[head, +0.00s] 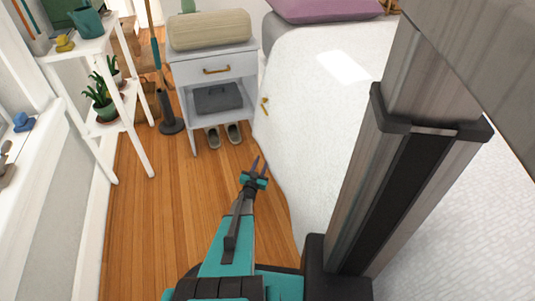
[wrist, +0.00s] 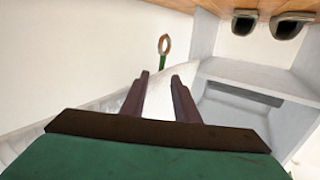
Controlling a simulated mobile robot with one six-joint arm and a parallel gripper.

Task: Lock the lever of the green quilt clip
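The quilt clip is small, on the near edge of the white quilt (head: 318,125) beside the nightstand. In the head view only a small gold-coloured piece of the clip (head: 265,104) shows clearly. My gripper (head: 260,162) is open and empty, in front of the bed's side and short of the clip. In the wrist view my two fingers (wrist: 160,76) stand apart, with the clip between and beyond them.
A pale nightstand (head: 213,66) with a drawer and open shelf stands close beside the bed, with slippers (head: 223,134) below it. A white plant shelf (head: 133,130) stands at left. Wooden floor (head: 165,215) between is clear.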

